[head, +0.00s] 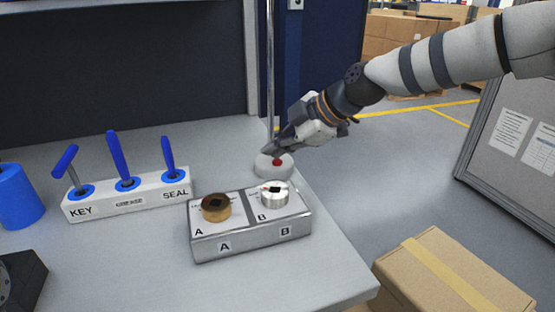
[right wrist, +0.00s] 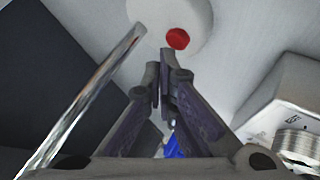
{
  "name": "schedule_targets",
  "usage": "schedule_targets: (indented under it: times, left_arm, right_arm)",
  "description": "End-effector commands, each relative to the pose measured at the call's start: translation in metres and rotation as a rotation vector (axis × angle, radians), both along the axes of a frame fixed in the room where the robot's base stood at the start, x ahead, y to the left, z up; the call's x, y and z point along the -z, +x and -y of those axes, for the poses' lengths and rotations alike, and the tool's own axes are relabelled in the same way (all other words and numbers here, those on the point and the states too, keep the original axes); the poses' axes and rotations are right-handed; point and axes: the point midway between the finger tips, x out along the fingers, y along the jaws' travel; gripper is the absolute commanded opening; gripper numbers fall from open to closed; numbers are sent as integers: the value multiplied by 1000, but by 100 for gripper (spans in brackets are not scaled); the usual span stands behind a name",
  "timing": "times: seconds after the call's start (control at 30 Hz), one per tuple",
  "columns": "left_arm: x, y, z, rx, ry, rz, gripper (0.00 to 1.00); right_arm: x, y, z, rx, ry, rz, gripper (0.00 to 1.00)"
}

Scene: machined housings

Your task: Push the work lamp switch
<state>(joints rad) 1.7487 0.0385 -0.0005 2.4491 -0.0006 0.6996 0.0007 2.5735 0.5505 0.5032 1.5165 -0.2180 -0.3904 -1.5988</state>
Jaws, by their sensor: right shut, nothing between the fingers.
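The work lamp switch is a red button (head: 277,162) on a round white lamp base (head: 272,172) near the right edge of the bench. A thin metal lamp post (head: 270,70) rises from the base. My right gripper (head: 268,151) is shut and empty, with its fingertips just above and beside the button in the head view. In the right wrist view the red button (right wrist: 177,39) shows just beyond the closed fingertips (right wrist: 160,70), slightly to their right. Whether they touch it cannot be told. My left gripper is not in view.
A metal block (head: 250,232) marked A and B, holding a brass and a silver part, stands in front of the lamp base. A white rack (head: 130,195) with blue-handled tools is at the left. A cardboard box (head: 450,280) is at the lower right.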

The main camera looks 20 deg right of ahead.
Motion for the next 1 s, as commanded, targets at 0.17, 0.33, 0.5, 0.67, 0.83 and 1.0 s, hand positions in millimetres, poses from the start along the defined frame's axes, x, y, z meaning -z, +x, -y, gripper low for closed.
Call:
schedule_targets:
  times: [0.17, 0.33, 0.5, 0.67, 0.83, 1.0]
  left_arm:
    - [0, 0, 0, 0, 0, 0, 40]
    - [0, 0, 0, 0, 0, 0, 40]
    - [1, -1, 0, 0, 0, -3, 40]
    - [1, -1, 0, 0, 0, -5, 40]
    - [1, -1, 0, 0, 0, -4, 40]
    - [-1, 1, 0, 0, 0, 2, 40]
  right_arm:
    - [0, 0, 0, 0, 0, 0, 0]
    - [0, 0, 0, 0, 0, 0, 0]
    - [5, 0, 0, 0, 0, -2, 0]
    - [10, 0, 0, 0, 0, -1, 0]
    - [9, 0, 0, 1, 1, 0, 0]
    - [4, 0, 0, 0, 0, 1, 0]
